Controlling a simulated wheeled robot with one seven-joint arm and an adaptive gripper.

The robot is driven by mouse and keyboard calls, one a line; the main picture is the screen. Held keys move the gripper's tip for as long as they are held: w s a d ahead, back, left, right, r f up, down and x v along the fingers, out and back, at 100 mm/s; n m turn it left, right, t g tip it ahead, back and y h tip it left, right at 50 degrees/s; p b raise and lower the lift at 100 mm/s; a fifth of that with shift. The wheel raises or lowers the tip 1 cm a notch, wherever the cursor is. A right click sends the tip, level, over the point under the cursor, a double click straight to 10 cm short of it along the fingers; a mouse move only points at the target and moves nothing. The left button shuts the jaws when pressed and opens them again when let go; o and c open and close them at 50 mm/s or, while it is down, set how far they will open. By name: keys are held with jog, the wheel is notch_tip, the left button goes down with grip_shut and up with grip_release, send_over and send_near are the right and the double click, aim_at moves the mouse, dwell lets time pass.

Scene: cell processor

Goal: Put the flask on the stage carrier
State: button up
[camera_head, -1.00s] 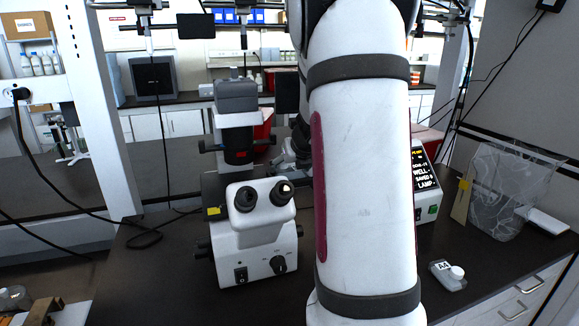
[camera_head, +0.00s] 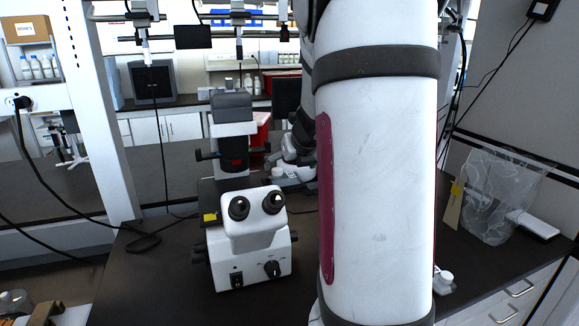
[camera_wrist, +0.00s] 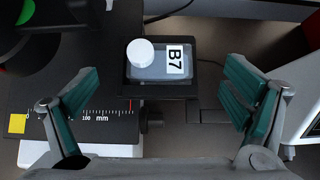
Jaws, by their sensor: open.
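A clear flask with a white cap and a "B7" label (camera_wrist: 160,60) lies flat on a small black carrier plate (camera_wrist: 160,90) in the wrist view. This plate sits at the right side of the black microscope stage (camera_wrist: 110,125), which has a ruler scale. My gripper (camera_wrist: 163,78) is open, its teal-padded fingers wide apart to the left and right of the flask and not touching it. In the head view, my arm hides much of the stage area. A second flask's white cap (camera_head: 444,278) shows at the arm's right edge; its body is mostly hidden.
The white microscope (camera_head: 248,240) stands left of my arm, with its eyepieces toward me. A clear bag (camera_head: 490,195) stands at the bench's right. A white housing (camera_wrist: 302,95) is close to the right finger. Bench left of the microscope is mostly clear.

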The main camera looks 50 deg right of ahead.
jog(key=p+v, duration=0.1)
jog(key=v, duration=0.4)
jog(key=shift+s+r+p, duration=0.1)
jog(key=shift+p, duration=0.2)
